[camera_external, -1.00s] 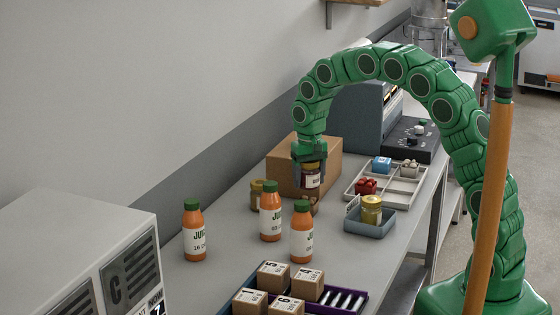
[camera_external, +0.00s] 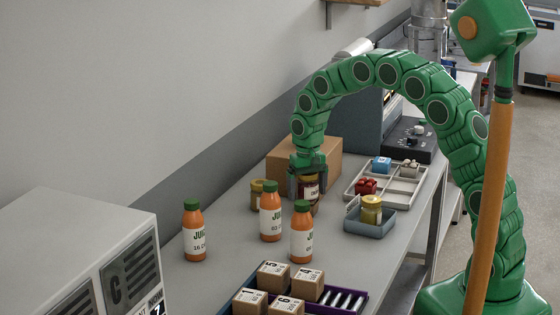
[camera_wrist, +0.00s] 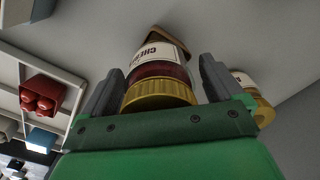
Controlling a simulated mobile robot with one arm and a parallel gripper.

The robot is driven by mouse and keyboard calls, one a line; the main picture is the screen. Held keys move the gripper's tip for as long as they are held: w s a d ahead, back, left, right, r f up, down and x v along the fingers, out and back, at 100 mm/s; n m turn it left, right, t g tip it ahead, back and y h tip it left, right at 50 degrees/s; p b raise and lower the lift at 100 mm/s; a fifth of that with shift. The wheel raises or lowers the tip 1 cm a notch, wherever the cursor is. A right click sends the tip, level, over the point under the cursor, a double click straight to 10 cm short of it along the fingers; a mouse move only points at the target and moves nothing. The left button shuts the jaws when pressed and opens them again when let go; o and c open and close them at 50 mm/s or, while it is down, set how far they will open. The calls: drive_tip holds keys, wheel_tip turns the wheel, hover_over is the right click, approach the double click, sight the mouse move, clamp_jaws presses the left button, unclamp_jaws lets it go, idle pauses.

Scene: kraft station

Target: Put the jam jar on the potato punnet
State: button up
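The jam jar (camera_external: 309,190) has a yellow lid and a white label over dark red contents. In the wrist view the jar (camera_wrist: 160,75) stands between the two fingers, its lid toward me. My gripper (camera_external: 307,182) points down and appears shut on the jar, low over the bench; it also shows in the wrist view (camera_wrist: 161,85). A brown edge just beneath the jar looks like the potato punnet (camera_external: 315,209); a bit of it shows past the jar in the wrist view (camera_wrist: 157,33). The jar hides most of it, so contact is unclear.
A cardboard box (camera_external: 325,160) stands behind. A second yellow-lidded jar (camera_external: 257,194) and orange juice bottles (camera_external: 270,213) stand to the left. A blue bin (camera_external: 369,228) holding another jar and a divided tray (camera_external: 395,198) are to the right. A purple crate (camera_external: 352,306) is in front.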

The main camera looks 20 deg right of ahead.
wheel_tip(320, 180, up, 12)
drive_tip(key=shift+f, duration=0.2)
drive_tip(key=shift+r, duration=0.35)
idle(0.3)
drive_tip(key=shift+s+d, duration=0.1)
drive_tip(key=shift+d, duration=0.05)
drive_tip(key=s+d+r, duration=0.3)
drive_tip(key=s+d, duration=0.5)
drive_tip(key=d, duration=0.1)
drive_tip(key=s+d+r, duration=0.2)
drive_tip(key=s+d, duration=0.7)
drive_tip(key=s+d+f+g, duration=0.1)
drive_tip(key=s+d, duration=0.3)
drive_tip(key=s, duration=0.8)
drive_tip(key=s+d+f, duration=0.3)
drive_tip(key=s+d, duration=0.1)
drive_tip(key=s, duration=0.8)
drive_tip(key=shift+s+d+g, duration=0.3)
drive_tip(key=shift+d+g, duration=0.05)
drive_tip(key=shift+g, duration=0.05)
